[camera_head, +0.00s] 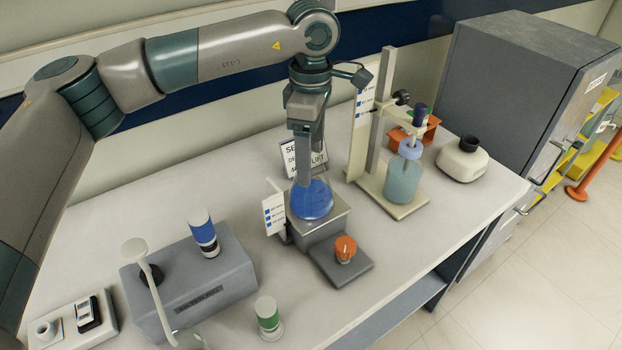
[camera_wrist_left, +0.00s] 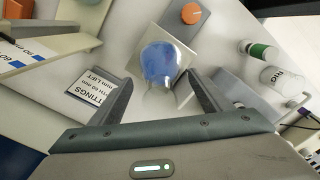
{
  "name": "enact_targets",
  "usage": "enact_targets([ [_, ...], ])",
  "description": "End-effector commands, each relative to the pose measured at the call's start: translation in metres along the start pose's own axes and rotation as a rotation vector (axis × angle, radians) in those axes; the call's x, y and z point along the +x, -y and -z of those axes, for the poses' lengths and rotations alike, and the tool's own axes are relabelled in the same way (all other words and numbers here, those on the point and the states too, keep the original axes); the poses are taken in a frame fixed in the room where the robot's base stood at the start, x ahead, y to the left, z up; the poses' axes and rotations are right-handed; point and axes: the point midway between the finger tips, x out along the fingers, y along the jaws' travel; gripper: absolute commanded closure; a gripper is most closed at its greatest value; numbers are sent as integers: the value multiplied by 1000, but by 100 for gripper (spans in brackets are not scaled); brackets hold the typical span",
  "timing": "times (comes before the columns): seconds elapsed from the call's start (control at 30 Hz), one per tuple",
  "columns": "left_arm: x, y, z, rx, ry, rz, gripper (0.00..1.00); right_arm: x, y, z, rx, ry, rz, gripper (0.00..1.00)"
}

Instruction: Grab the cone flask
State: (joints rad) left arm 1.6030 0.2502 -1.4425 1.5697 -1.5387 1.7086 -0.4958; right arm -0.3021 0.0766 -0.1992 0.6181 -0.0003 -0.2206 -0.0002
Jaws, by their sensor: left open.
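The cone flask (camera_head: 313,201) holds blue liquid and stands on a small grey stand with a pale square top. It also shows as a blue round shape in the left wrist view (camera_wrist_left: 160,64). My left gripper (camera_head: 306,180) points down at the flask and hides its neck in the head view. In the left wrist view its two fingers (camera_wrist_left: 160,88) are spread apart, with the flask just beyond and between their tips. I cannot tell whether they touch it. My right gripper is not in view.
The stand has an orange knob (camera_head: 346,247); a labelled card (camera_head: 274,213) is beside it. A tall stand (camera_head: 386,110) with a pale blue bottle (camera_head: 403,178) is close on the right. A grey box (camera_head: 190,285) sits front left.

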Motion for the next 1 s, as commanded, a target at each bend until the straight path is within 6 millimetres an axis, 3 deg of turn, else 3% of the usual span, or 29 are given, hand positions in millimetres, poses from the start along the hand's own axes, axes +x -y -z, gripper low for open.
enact_targets([
  [0.23,19,0,0,-1,1,0,29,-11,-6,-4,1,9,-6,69],
  [0.7,20,0,0,0,1,-1,29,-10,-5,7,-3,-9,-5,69],
  [1.0,20,0,0,0,1,-1,100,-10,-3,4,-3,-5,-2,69],
])
